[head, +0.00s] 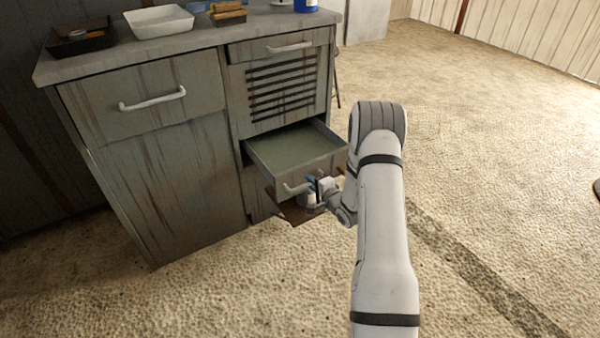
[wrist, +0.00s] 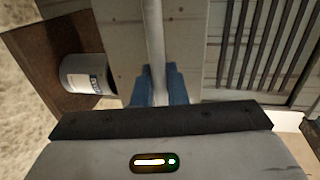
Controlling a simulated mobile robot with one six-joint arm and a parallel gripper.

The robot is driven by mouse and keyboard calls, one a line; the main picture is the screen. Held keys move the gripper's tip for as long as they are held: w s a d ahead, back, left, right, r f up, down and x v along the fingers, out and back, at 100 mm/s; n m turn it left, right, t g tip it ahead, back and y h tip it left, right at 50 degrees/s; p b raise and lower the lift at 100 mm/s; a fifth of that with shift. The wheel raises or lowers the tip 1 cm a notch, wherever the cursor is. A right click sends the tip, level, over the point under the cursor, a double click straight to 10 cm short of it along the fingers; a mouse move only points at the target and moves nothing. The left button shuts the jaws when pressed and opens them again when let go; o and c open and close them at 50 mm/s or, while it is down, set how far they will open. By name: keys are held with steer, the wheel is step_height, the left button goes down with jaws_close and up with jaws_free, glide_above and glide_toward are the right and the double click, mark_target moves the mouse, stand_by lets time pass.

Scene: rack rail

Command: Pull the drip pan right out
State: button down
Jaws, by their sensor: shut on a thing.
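The drip pan (head: 292,150) is a grey-green, drawer-like pan below the slatted panel of the cabinet. It stands part way out and looks empty inside. Its pale bar handle (head: 290,189) is on the front face. My gripper (head: 316,186) is at the right part of this handle, with its wrist partly covering the front. In the wrist view, the blue fingertips (wrist: 157,88) close on both sides of the handle bar (wrist: 155,40). The pan's right side is partly hidden by my arm.
A brown board (head: 290,210) sticks out below the pan; a grey can (wrist: 84,74) stands on it close to my gripper. The cabinet top (head: 110,66) holds a white tray (head: 158,22) and a dark tray (head: 80,38). The floor (head: 480,150) to the right is clear.

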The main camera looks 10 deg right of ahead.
steer(key=shift+f+p+v, duration=0.1)
steer(key=shift+f+v, duration=0.1)
steer(key=shift+v, duration=0.7)
steer(key=shift+f+p+v, duration=0.15)
steer(key=shift+f+v, duration=0.05)
steer(key=shift+v, duration=0.7)
steer(key=shift+f+p+v, duration=0.1)
steer(key=shift+f+v, duration=0.1)
steer(key=shift+v, duration=0.7)
steer(key=shift+s, duration=0.1)
steer(key=c, duration=1.5)
jaws_free()
steer(key=shift+c, duration=0.2)
steer(key=shift+d, duration=0.1)
steer(key=p+v, duration=0.2)
steer(key=v, duration=0.5)
steer(key=shift+s, duration=0.4)
